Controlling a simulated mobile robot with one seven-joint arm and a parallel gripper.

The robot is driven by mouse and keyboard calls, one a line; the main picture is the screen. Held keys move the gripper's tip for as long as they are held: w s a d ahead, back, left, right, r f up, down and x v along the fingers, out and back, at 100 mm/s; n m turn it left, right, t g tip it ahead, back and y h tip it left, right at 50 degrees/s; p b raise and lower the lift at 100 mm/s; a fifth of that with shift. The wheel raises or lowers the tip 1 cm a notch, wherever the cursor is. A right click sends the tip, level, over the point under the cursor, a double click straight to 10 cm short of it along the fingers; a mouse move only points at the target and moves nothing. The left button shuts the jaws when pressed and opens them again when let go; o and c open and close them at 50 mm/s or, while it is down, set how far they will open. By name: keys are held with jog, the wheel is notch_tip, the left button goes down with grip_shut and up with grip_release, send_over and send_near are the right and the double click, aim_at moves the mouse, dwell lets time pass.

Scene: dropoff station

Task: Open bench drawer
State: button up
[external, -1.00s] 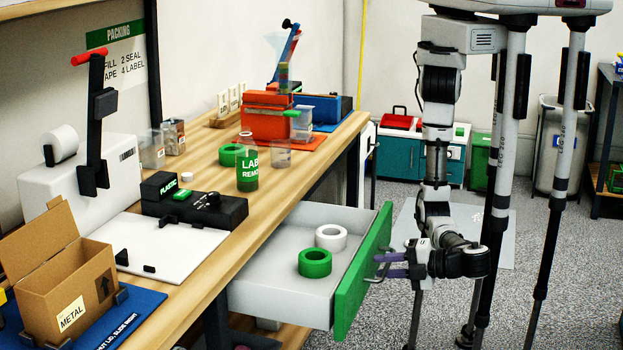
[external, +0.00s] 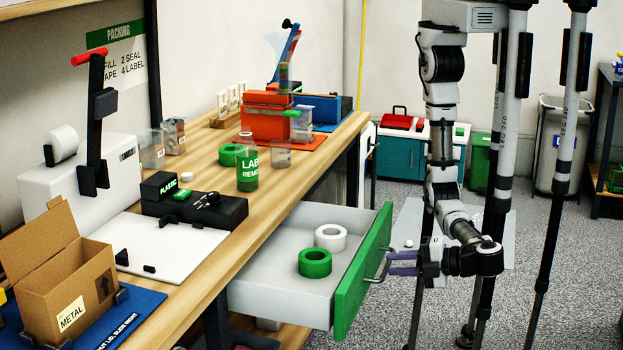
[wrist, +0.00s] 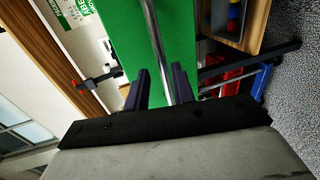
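The bench drawer (external: 285,285) stands pulled out from under the bench, with its grey inside showing. Its green front (external: 362,272) carries a metal bar handle (external: 381,266). The handle (wrist: 157,45) crosses the green front in the wrist view. My gripper (external: 391,263) is at the handle's outer side, with its dark fingers pointing at the drawer front. In the wrist view my gripper (wrist: 159,80) is open, with a clear gap between the fingers, and the bar lines up with that gap. I cannot tell whether a finger touches the bar.
A green tape roll (external: 315,262) and a white tape roll (external: 330,237) lie in the drawer. The wooden bench top (external: 205,265) holds a bottle (external: 247,170), a cardboard box (external: 62,275) and other equipment. The floor (external: 580,290) at the right is largely clear.

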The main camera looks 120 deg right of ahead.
notch_tip(320, 180, up, 7)
jog(key=shift+f, duration=0.15)
jog(key=shift+f, duration=0.15)
dwell(0.5)
notch_tip(320, 180, down, 7)
jog(key=shift+w+d+r, duration=0.1)
jog(key=shift+r, duration=0.1)
jog(key=shift+w+d+f+b, duration=0.3)
jog(key=shift+w+d+b, duration=0.15)
jog(key=shift+b, duration=0.5)
jog(key=shift+w+d+f+b, duration=0.1)
jog(key=shift+b, duration=0.3)
jog(key=shift+w+d+b, duration=0.1)
jog(key=shift+w+b, duration=0.05)
jog(key=shift+b, duration=0.25)
jog(key=shift+s+a+r+p, duration=0.2)
jog(key=shift+r+p, duration=0.1)
jog(key=shift+p, duration=0.4)
